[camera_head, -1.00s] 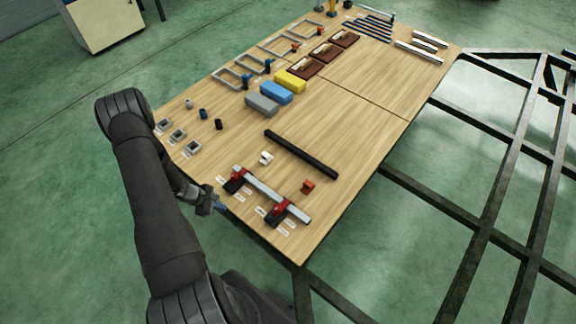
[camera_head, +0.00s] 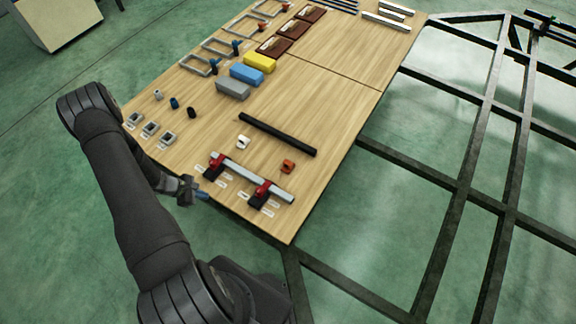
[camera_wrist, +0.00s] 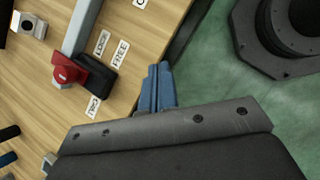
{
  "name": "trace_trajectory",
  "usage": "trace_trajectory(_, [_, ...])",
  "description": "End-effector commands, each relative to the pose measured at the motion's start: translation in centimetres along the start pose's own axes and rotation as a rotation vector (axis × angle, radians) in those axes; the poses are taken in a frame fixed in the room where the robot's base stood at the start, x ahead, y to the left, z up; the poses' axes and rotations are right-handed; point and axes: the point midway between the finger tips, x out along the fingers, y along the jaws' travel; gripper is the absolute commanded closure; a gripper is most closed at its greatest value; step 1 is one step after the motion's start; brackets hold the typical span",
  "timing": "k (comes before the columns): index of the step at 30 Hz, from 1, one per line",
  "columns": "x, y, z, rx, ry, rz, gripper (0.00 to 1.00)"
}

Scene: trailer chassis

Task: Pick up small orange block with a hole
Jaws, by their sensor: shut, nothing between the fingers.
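The small orange block (camera_head: 288,167) sits on the wooden table, to the right of a white block and behind the silver bar in the head view. A dark hole seems to show in its face, though it is small. It is not visible in the wrist view. My gripper (camera_head: 203,194) is off the table's near left edge, well to the left of the orange block. In the wrist view my gripper's blue fingers (camera_wrist: 158,72) are shut together with nothing between them, beside the table edge.
A silver bar (camera_head: 238,180) with red clamps lies near the table's front; one red clamp (camera_wrist: 66,72) shows in the wrist view. A white block (camera_head: 243,142) and a black bar (camera_head: 277,134) lie behind. A dark metal frame (camera_head: 440,165) stands right of the table (camera_head: 325,90).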

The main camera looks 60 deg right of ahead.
Motion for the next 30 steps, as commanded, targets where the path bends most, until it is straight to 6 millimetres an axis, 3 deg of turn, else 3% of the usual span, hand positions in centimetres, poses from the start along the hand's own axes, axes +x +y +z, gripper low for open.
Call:
trace_trajectory(9, [0.0,0.0,0.0,0.0,0.0,0.0,1.0])
trace_trajectory(19, [0.0,0.0,0.0,0.0,0.0,0.0,0.38])
trace_trajectory(30, [0.21,0.58,0.69,0.055,0.008,0.005,0.38])
